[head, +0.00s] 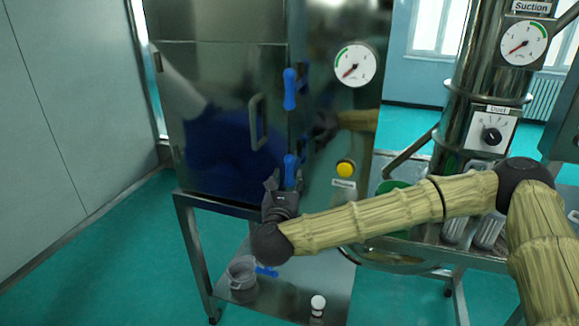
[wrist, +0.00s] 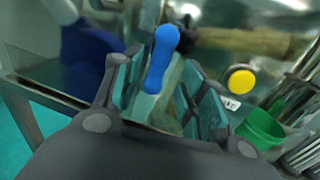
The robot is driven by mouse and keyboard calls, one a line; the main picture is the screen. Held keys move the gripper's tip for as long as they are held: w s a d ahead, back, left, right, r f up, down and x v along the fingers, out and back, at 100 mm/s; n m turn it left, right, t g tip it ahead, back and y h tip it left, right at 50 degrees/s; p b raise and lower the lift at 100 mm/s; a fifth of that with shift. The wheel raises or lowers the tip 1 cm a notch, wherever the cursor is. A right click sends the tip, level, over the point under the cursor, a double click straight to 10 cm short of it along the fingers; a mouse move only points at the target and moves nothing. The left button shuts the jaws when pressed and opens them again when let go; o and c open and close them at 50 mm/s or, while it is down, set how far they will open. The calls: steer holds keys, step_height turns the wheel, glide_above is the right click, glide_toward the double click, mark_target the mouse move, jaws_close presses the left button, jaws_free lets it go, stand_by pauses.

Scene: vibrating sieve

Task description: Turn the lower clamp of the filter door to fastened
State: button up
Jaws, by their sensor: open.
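The filter door (head: 215,120) is a shiny metal panel with a bar handle (head: 257,122), and it looks closed. The upper clamp (head: 290,89) is a blue lever standing upright at the door's right edge. The lower clamp (head: 290,170) is a similar blue lever, also close to upright in the head view. My gripper (head: 281,190) is at the lower clamp, reaching up from below. In the wrist view the lower clamp (wrist: 161,58) stands between the two spread fingers of my gripper (wrist: 158,95). A gap shows beside the lever; contact is unclear.
A yellow button (head: 346,169) and a gauge (head: 355,64) are on the cabinet right of the clamps. A clear container (head: 242,273) and a blue-handled item (head: 267,271) are on the shelf below. A green container (wrist: 262,128) is at the right.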

mark_target(289, 172)
steer(key=shift+w+d+p, duration=0.2)
steer(key=shift+w+p, duration=0.35)
steer(key=shift+w, duration=1)
steer(key=shift+w+d+p, duration=0.15)
steer(key=shift+w+p, duration=0.35)
steer(key=shift+w, duration=1)
jaws_close()
